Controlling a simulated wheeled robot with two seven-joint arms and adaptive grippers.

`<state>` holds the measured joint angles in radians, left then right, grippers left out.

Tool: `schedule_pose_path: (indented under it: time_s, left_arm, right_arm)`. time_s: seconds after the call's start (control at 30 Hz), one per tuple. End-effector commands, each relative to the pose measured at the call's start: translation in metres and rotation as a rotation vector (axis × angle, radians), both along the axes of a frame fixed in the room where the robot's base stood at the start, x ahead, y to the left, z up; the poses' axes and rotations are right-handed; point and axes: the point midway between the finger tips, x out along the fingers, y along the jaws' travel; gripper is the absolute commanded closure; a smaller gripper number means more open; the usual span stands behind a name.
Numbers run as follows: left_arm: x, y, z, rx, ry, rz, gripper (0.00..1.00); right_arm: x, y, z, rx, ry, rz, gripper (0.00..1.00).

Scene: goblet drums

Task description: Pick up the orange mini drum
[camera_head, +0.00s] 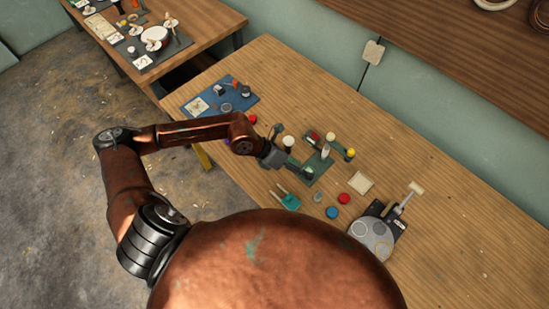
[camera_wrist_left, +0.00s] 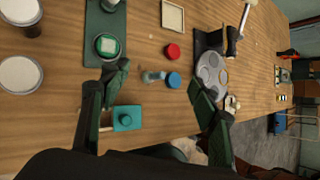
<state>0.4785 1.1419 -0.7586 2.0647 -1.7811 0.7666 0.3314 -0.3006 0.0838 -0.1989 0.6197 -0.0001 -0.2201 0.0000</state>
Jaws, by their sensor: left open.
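I cannot single out an orange mini drum with certainty. A small orange item (camera_head: 235,83) shows at the back of the blue mat, too small to identify. A round white-topped piece (camera_head: 289,141) stands beside my left gripper (camera_head: 294,154); white-topped round pieces also show at the left of the wrist view (camera_wrist_left: 20,75), their sides partly visible. My left gripper is open and empty above the table, its two fingers spread apart in the wrist view (camera_wrist_left: 157,84). The teal block (camera_wrist_left: 124,118) lies near one finger. My right gripper is not in view.
A green board (camera_head: 318,167) bears small parts. Red (camera_head: 343,198) and blue (camera_head: 331,212) discs, a pale square tray (camera_head: 360,181) and a grey round plate (camera_head: 372,240) lie to the right. The blue mat (camera_head: 213,108) is at the back left. The table's far right is clear.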

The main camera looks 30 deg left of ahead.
Motion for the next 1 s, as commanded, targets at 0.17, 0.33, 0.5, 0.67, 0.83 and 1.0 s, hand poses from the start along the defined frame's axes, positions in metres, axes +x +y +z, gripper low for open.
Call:
schedule_pose_path:
  time_s: [0.17, 0.33, 0.5, 0.67, 0.83, 1.0]
  left_arm:
    - [0.026, 0.108, -0.034, 0.397, -0.030, 0.016, 0.44]
    - [0.035, 0.142, -0.043, 0.510, -0.032, 0.035, 0.44]
    - [0.041, 0.140, -0.059, 0.512, -0.032, 0.035, 0.44]
    - [0.046, 0.137, -0.075, 0.512, -0.032, 0.034, 0.44]
    - [0.054, 0.133, -0.099, 0.510, -0.032, 0.035, 0.44]
    - [0.058, 0.131, -0.111, 0.510, -0.032, 0.035, 0.44]
  right_arm:
    - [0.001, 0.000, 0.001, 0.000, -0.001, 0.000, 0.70]
    - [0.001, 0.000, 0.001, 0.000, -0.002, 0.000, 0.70]
    - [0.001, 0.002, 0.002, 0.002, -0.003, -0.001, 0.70]
    - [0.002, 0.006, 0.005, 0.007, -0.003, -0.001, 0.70]
    - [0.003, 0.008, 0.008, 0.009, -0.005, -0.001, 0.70]
    - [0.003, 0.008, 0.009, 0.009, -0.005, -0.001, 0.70]
